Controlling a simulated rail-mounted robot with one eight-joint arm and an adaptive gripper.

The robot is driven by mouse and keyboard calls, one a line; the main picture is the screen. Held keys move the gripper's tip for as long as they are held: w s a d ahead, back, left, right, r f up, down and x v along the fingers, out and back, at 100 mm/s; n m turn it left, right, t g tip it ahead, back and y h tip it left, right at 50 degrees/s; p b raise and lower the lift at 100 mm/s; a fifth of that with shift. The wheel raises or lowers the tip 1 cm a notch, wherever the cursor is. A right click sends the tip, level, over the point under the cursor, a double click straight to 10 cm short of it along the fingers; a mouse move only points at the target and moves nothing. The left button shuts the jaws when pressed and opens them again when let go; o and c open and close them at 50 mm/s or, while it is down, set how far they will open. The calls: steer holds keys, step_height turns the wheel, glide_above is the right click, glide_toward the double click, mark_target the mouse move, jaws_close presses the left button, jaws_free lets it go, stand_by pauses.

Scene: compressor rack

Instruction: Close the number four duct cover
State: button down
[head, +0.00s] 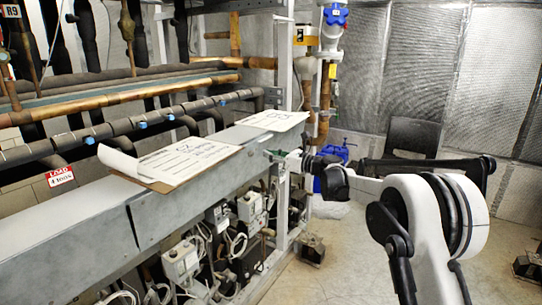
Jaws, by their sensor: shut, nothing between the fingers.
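A long grey metal duct (85,225) runs along the rack from the lower left to the middle, with flat cover sections on top and a seam in its front face. I see no number on the covers, so I cannot tell which one is number four. My gripper (269,154) is shut and empty at the far part of the duct's front side, just below the top edge. It is small in view, and I cannot tell whether it touches the duct. My white and black arm reaches to it from the right.
Papers (190,158) lie on the duct, with another sheet (272,120) farther back. Copper and black pipes (110,97) run behind it. Grey boxes with cables (182,260) hang below. A blue-capped valve (334,18) stands beyond. The floor (330,275) is mostly clear at right.

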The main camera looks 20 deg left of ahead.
steer(key=shift+w+a, duration=0.1)
steer(key=shift+a, duration=0.6)
steer(key=b+v, duration=0.1)
steer(key=v, duration=0.8)
steer(key=shift+b, duration=0.4)
